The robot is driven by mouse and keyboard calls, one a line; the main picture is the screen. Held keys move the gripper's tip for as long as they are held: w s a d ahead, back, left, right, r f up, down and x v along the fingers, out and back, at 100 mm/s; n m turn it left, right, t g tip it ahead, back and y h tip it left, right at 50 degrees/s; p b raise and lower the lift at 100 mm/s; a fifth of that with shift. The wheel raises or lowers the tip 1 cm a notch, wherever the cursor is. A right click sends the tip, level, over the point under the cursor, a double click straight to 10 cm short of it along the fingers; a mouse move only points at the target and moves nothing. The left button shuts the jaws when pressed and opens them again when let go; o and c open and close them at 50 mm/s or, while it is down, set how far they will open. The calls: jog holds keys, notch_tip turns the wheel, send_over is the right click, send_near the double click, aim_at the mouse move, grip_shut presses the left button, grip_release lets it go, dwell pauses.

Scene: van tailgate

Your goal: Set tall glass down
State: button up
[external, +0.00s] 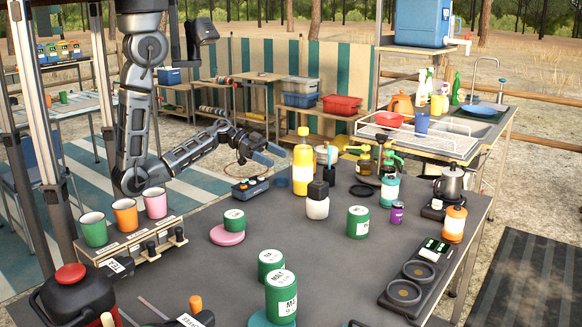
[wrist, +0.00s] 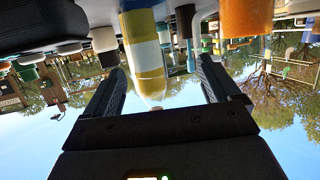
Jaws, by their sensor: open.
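My gripper (external: 271,153) is open above the far left part of the dark table, with nothing seen between its fingers. In the wrist view, which is upside down, the two dark fingers of my gripper (wrist: 161,68) stand apart. A yellow bottle with a white band (wrist: 145,55) shows between them, beyond the tips. In the external view this yellow bottle (external: 303,168) stands upright to the right of my gripper, apart from it. I cannot pick out a tall glass for certain. A blue cup (external: 421,122) stands at the white dish rack.
A dark blue tray-like box (external: 250,187) lies below my gripper. A white jar with a black lid (external: 317,201), green tins (external: 357,222) and pump bottles (external: 390,185) crowd the table to the right. Coloured mugs (external: 125,214) stand at the left. The middle front has some clear room.

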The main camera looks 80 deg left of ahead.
aim_at(289, 164)
jog(key=p+x, duration=0.1)
jog(key=x, duration=0.3)
jog(key=shift+d+r, duration=0.1)
jog(key=shift+d, duration=0.25)
jog(key=shift+w+d+f+p, duration=0.25)
jog(key=shift+w+d+p, duration=0.05)
jog(key=shift+w, duration=0.2)
jog(key=shift+c, duration=0.4)
jog(key=c, duration=1.1)
